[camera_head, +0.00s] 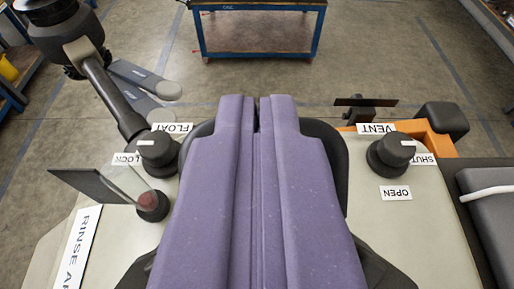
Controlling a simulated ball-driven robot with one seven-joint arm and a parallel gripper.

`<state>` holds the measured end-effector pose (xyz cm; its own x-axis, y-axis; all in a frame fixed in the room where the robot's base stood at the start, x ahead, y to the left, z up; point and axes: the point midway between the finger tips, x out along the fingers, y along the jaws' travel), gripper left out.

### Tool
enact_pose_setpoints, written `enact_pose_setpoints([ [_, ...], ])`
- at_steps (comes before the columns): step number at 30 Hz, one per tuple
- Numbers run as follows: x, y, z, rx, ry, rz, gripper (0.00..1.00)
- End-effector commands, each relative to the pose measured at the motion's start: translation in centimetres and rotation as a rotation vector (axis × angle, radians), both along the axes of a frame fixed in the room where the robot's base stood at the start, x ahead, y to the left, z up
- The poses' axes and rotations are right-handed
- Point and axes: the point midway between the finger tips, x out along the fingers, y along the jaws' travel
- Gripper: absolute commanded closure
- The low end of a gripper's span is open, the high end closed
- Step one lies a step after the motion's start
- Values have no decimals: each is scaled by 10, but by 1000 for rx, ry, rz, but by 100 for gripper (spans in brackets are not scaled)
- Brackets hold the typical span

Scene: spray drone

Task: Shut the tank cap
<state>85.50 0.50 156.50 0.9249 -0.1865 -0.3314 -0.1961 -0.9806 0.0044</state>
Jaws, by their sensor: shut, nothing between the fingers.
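A round black knob (392,155), which looks to be the tank cap, stands on the pale panel to the right of my gripper. Labels VENT, SHUT and OPEN sit around it: VENT behind, SHUT to the right, OPEN in front. A short white mark on its top lies on the right side, towards SHUT. My gripper (258,104) reaches forward through the middle, its two long purple fingers together and empty. It is apart from the knob in the picture. The panel directly beneath the fingers is hidden.
A similar black knob (157,152) with FLOAT and LOCK labels stands left. A tilted clear plate (127,181) and a dark plate (84,186) stand nearby. A small dark plate (365,102) stands behind VENT. A blue-framed table (258,30) is beyond open floor.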

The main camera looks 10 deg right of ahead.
Motion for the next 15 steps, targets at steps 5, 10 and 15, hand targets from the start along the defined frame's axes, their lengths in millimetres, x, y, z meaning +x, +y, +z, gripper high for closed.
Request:
enact_pose_setpoints([
  [5,0,0,0,0,0,0,100],
  [10,2,-1,1,1,5,3,100],
  [15,10,-1,-1,11,39,17,100],
])
